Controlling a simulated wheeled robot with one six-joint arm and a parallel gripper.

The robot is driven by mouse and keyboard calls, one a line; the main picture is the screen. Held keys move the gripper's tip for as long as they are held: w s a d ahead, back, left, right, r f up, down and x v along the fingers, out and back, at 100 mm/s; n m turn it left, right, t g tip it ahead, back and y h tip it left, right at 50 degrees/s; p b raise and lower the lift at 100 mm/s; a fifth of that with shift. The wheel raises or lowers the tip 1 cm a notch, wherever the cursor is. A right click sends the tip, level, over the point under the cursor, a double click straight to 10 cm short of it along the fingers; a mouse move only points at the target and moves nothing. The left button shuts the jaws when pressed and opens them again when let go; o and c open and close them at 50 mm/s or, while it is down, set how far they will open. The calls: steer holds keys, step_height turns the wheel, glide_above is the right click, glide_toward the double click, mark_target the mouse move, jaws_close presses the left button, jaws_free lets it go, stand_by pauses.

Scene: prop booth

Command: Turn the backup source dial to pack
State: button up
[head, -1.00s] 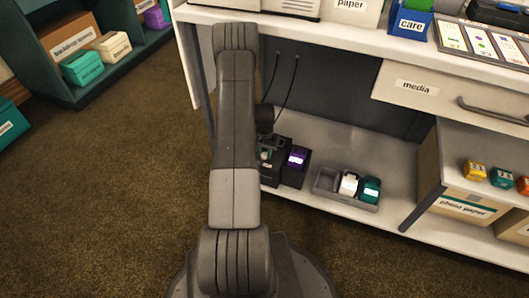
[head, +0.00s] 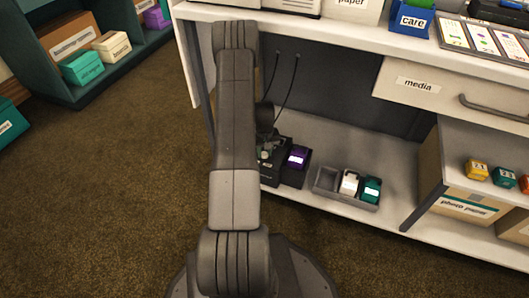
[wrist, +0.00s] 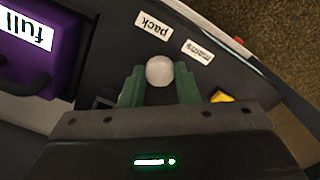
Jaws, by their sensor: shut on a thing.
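The backup source dial shows in the wrist view as a round pale knob (wrist: 159,68) on a dark panel (wrist: 118,52). Two white labels sit beyond it, upside down in this view: "pack" (wrist: 154,26) to the left and "mains" (wrist: 198,51) to the right. My gripper (wrist: 159,84) is shut on the knob, with a green finger on either side. I see no pointer on the knob, so its setting cannot be told. In the head view the dark unit (head: 270,176) stands on the low shelf, and my arm hides part of it.
A purple pack (wrist: 38,45) marked "full" sits beside the panel. A small yellow part (wrist: 222,97) shows right of the gripper. In the head view a grey tray (head: 325,182) holds a white and a green block. The desk top and a "media" drawer (head: 400,92) overhang the shelf.

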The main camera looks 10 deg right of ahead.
mark_target(265, 154)
steer(key=n, duration=0.5)
steer(key=shift+n, duration=0.3)
steer(key=n, duration=0.5)
steer(key=shift+b, duration=0.35)
steer(key=shift+n, duration=0.3)
steer(key=o, duration=1)
steer(key=shift+c, duration=0.2)
step_height(265, 154, up, 14)
steer(key=p, duration=0.4)
steer(key=shift+p, duration=0.35)
steer(key=shift+f, duration=0.1)
